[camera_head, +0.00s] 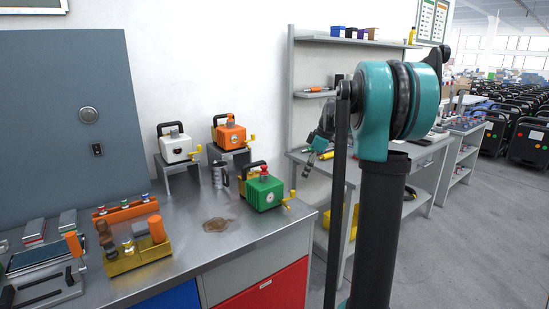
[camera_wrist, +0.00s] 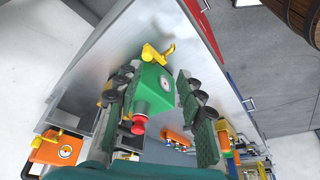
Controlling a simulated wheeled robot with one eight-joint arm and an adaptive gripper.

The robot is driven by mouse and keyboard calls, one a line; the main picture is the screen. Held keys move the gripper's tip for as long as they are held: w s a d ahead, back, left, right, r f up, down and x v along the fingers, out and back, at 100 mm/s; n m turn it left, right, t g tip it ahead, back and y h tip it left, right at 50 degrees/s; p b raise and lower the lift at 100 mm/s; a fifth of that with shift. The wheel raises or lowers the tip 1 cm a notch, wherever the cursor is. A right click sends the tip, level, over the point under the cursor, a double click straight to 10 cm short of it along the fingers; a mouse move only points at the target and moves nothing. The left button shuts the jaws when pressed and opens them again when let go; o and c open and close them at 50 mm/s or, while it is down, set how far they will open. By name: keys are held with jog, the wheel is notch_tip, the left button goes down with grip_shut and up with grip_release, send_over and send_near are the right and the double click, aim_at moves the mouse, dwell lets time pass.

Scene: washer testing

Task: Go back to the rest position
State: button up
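My gripper (camera_head: 307,168) shows in the head view behind my arm, in the air to the right of the green device. In the wrist view my gripper (camera_wrist: 156,90) has its two dark fingers spread apart, with nothing held between them. The green device (camera_head: 264,191), with a red knob, black handle and yellow valve, sits on the steel bench. In the wrist view the green device (camera_wrist: 155,88) appears beyond the fingers, in line with the gap between them.
A white device (camera_head: 176,148) and an orange device (camera_head: 229,135) stand on raised stands at the back. The steel bench (camera_head: 190,262) carries a yellow block (camera_head: 138,254) and a brown stain (camera_head: 217,225). A grey shelf bench (camera_head: 420,152) stands behind my arm. Floor is open at right.

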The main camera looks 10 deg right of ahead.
jog(key=s+a+f+m+t+h, duration=0.1)
jog(key=s+f+m+h, duration=0.1)
jog(key=s+f+m, duration=0.4)
jog(key=s+a+f+m+t+h, duration=0.1)
jog(key=s+f+m, duration=0.6)
jog(key=s+f, duration=0.7)
jog(key=s+h, duration=0.1)
jog(key=s, duration=1)
jog(key=shift+s+a+f+m+t, duration=0.2)
jog(key=shift+s+a+m+t, duration=0.1)
jog(key=shift+s+t, duration=0.1)
